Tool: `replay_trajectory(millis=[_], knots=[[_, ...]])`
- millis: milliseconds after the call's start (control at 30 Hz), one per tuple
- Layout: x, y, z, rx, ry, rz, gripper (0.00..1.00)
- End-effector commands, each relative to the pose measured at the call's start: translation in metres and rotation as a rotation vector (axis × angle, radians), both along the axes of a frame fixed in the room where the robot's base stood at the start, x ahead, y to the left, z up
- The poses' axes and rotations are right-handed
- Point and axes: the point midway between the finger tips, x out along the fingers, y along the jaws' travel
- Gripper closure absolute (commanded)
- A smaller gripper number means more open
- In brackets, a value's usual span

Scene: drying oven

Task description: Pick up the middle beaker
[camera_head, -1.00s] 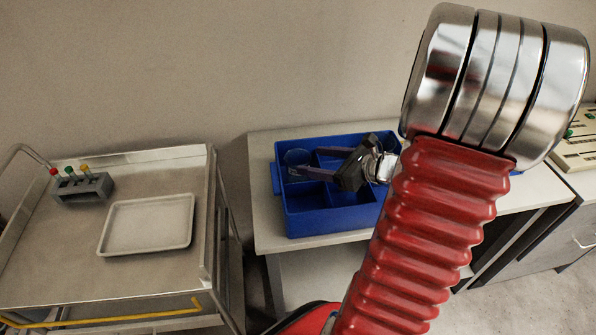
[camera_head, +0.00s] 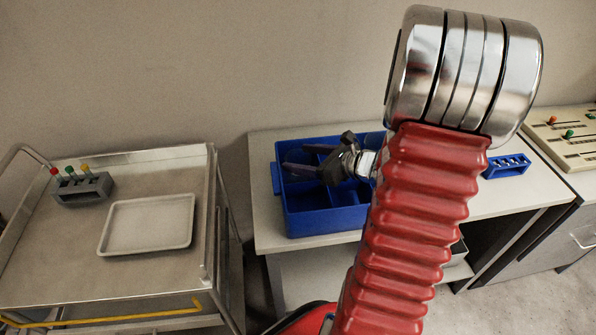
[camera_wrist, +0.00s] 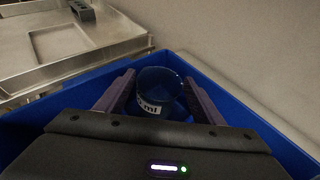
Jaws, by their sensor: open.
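One clear beaker with a white label ending in "ml" (camera_wrist: 158,85) stands in the blue divided crate (camera_head: 308,226), in its far left compartment. It is the only beaker I can make out, so I cannot tell which one is the middle beaker. My gripper (camera_wrist: 158,78) is open, with one finger on each side of the beaker in the wrist view. I cannot tell whether the fingers touch the glass. In the head view my gripper (camera_head: 294,160) reaches left over the crate and mostly hides the beaker.
The crate stands on a white table (camera_head: 262,180); its blue walls surround the gripper. A metal cart (camera_head: 60,270) at left carries a white tray (camera_head: 148,224) and a grey rack (camera_head: 82,188). A small blue rack (camera_head: 506,166) and a control panel (camera_head: 565,140) are at right.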

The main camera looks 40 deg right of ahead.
Motion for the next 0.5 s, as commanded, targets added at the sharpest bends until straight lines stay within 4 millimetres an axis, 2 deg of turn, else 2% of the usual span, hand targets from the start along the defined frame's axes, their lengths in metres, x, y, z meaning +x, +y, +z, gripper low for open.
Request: replay_trajectory(millis=[500], knots=[[-0.0003, -0.0002, -0.0001, 0.0, 0.0, 0.0, 0.4]])
